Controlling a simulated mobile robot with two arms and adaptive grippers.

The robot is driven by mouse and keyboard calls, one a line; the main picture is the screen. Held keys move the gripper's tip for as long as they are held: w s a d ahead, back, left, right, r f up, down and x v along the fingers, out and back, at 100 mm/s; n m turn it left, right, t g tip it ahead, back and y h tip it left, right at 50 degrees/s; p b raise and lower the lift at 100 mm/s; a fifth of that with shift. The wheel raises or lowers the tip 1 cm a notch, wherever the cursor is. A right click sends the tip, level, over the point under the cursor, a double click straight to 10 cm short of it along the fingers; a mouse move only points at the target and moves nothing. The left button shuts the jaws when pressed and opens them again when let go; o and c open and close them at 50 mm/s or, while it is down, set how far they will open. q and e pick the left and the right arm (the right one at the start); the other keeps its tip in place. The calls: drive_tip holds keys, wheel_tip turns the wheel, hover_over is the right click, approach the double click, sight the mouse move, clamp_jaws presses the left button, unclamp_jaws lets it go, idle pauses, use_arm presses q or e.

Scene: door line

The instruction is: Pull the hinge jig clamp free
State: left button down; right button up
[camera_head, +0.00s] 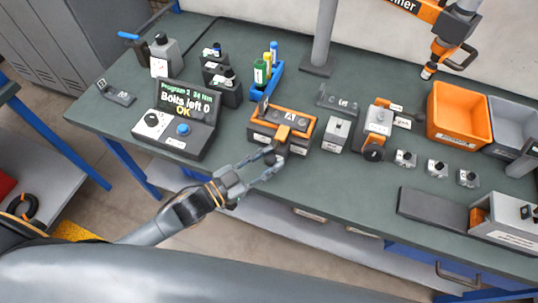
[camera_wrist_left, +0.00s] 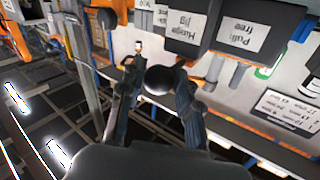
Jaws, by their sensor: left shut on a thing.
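The hinge jig (camera_head: 266,134) is a dark block with an orange clamp frame (camera_head: 282,116) over it, near the front edge of the green bench. In the left wrist view its dark body (camera_wrist_left: 255,22) carries labels reading "Hinge jig" and "Pull free". My left gripper (camera_head: 274,162) reaches in from the left at the jig's front side. In the left wrist view its two fingers are closed on a round black knob (camera_wrist_left: 160,79). The knob is largely hidden by the fingers in the head view. My right gripper is not seen.
A control box (camera_head: 176,131) with a screen reading "Bolts left 0 OK" stands left of the jig. Right of it are a grey block (camera_head: 337,134), an orange device (camera_head: 378,123) and an orange bin (camera_head: 459,112). An orange tool (camera_head: 436,62) hangs above the bench.

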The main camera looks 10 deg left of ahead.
use_arm(q)
drive_tip(key=c, duration=1.2)
unclamp_jaws()
drive_tip(key=shift+s+d+f, duration=0.1)
drive_tip(key=shift+d+f, duration=0.05)
drive_tip(key=shift+d, duration=0.05)
drive_tip(key=shift+o, duration=1)
drive_tip(key=shift+d, duration=0.2)
drive_tip(key=shift+a, duration=0.2)
drive_tip(key=v, duration=1.1)
drive_tip(key=shift+s+a, duration=0.2)
drive_tip(key=shift+s, duration=0.1)
